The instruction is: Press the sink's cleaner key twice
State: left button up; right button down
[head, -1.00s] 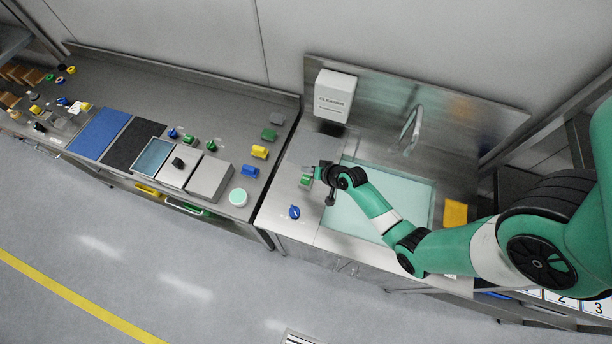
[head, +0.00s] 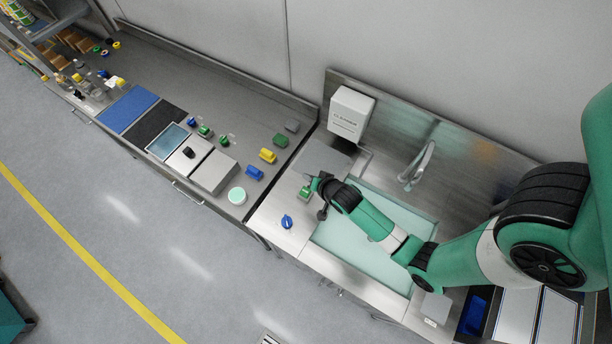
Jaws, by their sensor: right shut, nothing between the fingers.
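The white CLEANER box (head: 350,113) hangs on the steel back wall of the sink (head: 350,237). A green key (head: 304,193) sits on the deck left of the basin, with a blue knob (head: 287,222) in front of it. My right gripper (head: 312,181) is shut and empty. Its tips are right beside or just above the green key; I cannot tell whether they touch it. The key's lettering is too small to read. My left gripper is not in view.
A curved faucet (head: 417,165) stands behind the basin. The left counter holds blue (head: 128,108) and black mats, a grey box (head: 213,173), a round mint-topped item (head: 237,195) and several coloured knobs. My right arm covers part of the basin's right side.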

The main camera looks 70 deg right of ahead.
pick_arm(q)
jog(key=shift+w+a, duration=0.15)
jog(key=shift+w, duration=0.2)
pick_arm(e)
jog(key=shift+w+a, duration=0.3)
jog(key=shift+a, duration=0.05)
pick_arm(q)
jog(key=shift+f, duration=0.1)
pick_arm(e)
jog(key=shift+f, duration=0.15)
jog(key=b, duration=0.7)
send_over(307, 194)
notch_tip(307, 194, down, 7)
jog(key=shift+f, duration=0.2)
pick_arm(q)
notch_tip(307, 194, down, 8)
jog(key=b, duration=0.1)
pick_arm(e)
jog(key=shift+f, duration=0.6)
pick_arm(q)
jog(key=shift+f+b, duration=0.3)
jog(key=shift+b, duration=0.15)
pick_arm(e)
jog(key=shift+f, duration=0.4)
